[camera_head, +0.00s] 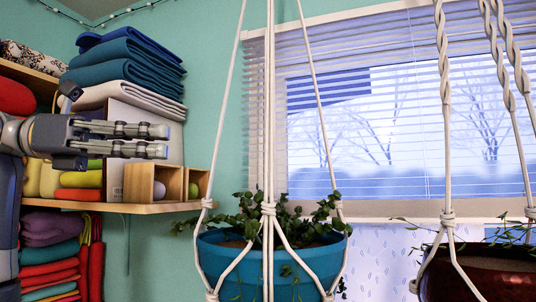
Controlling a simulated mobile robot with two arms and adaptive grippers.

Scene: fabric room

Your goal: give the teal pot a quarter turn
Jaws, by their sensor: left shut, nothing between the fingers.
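The teal pot (307,262) hangs in a white rope hanger (269,150) at the lower middle of the head view. It is upright and holds a green leafy plant (262,217). The ropes run down in front of and beside it, and its bottom is cut off by the picture's lower edge. My left gripper (163,141) is at the left, in front of the shelf, above and to the left of the pot and apart from it. Its fingers point right, are shut and hold nothing. My right gripper is not in view.
A dark red pot (480,276) hangs in ropes at the lower right. A wooden shelf (160,208) with folded fabrics (125,62) and small wooden boxes (147,184) is behind my left gripper. A window with blinds (390,120) is behind the pots.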

